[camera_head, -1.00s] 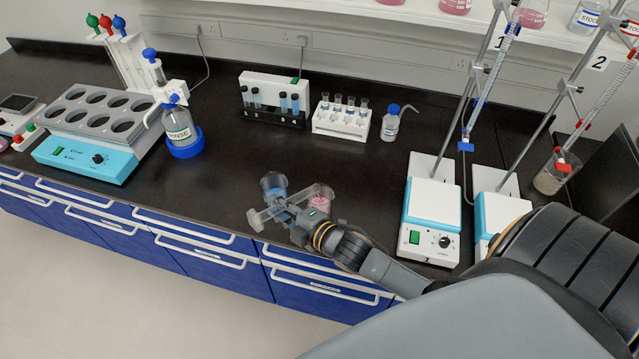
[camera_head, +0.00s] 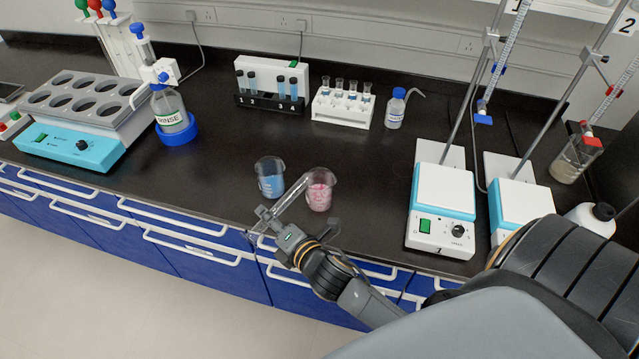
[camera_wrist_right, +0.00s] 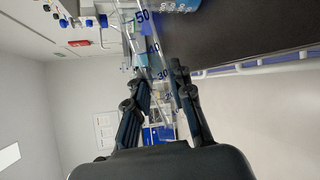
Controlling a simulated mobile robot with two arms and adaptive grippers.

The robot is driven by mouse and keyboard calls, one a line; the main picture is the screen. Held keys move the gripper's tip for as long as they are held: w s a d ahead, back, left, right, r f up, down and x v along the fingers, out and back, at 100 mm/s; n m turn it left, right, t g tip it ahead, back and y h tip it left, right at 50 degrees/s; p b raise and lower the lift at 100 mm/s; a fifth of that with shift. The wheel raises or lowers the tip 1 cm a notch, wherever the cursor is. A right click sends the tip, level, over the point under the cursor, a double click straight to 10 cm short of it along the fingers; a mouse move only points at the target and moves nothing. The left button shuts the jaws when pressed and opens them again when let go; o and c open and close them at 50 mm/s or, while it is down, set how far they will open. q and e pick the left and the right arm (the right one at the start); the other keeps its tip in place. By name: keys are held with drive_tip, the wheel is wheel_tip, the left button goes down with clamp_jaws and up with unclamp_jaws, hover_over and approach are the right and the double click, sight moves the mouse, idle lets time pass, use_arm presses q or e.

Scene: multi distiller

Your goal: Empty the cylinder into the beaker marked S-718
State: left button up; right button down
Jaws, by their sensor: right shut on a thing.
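My right gripper (camera_head: 270,224) is at the bench's front edge, shut on a clear graduated cylinder (camera_head: 294,196). The cylinder is tilted, its upper end reaching toward the gap between two beakers. In the right wrist view the cylinder (camera_wrist_right: 148,40), with blue numbers, runs between the fingers (camera_wrist_right: 160,76). I cannot tell whether liquid is in it. A beaker with blue contents (camera_head: 270,180) stands left of a beaker with pink contents (camera_head: 319,190), both upright. Neither beaker's marking can be read as S-718. My left gripper is not in view.
Two stirrer plates (camera_head: 443,205) (camera_head: 518,205) with burette stands are at right. A tube rack (camera_head: 342,112), a wash bottle (camera_head: 396,110) and a rinse bottle (camera_head: 170,108) stand behind. The bench between the rinse bottle and the beakers is clear.

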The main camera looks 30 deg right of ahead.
sight(284, 209)
drive_tip(key=shift+d+f+n+h+b, duration=0.1)
drive_tip(key=shift+f+n+h+b, duration=0.25)
drive_tip(key=shift+f, duration=0.4)
drive_tip(key=shift+d+n, duration=0.15)
drive_tip(key=shift+n, duration=0.3)
drive_tip(key=shift+w+d+r+n+t+h+p, duration=0.2)
drive_tip(key=shift+d+r+n+t+h+p, duration=0.25)
drive_tip(key=shift+d+n, duration=0.45)
drive_tip(key=shift+w+d+r+n+b, duration=0.15)
drive_tip(key=shift+d+n+b, duration=0.1)
drive_tip(key=shift+n, duration=0.35)
drive_tip(key=shift+s+d+r+n+b, duration=0.15)
drive_tip(key=shift+n+b, duration=0.1)
drive_tip(key=shift+n, duration=0.35)
drive_tip(key=n+t+h+b, duration=0.1)
drive_tip(key=n+b, duration=0.1)
drive_tip(key=n, duration=0.1)
drive_tip(key=shift+w+f, duration=0.1)
drive_tip(key=shift+w, duration=0.05)
use_arm(q)
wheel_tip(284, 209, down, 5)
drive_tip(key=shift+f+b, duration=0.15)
drive_tip(key=shift+b, duration=0.7)
use_arm(e)
drive_tip(key=n, duration=0.1)
drive_tip(key=d+n+t, duration=0.1)
drive_tip(key=n, duration=0.1)
drive_tip(key=shift+f, duration=0.1)
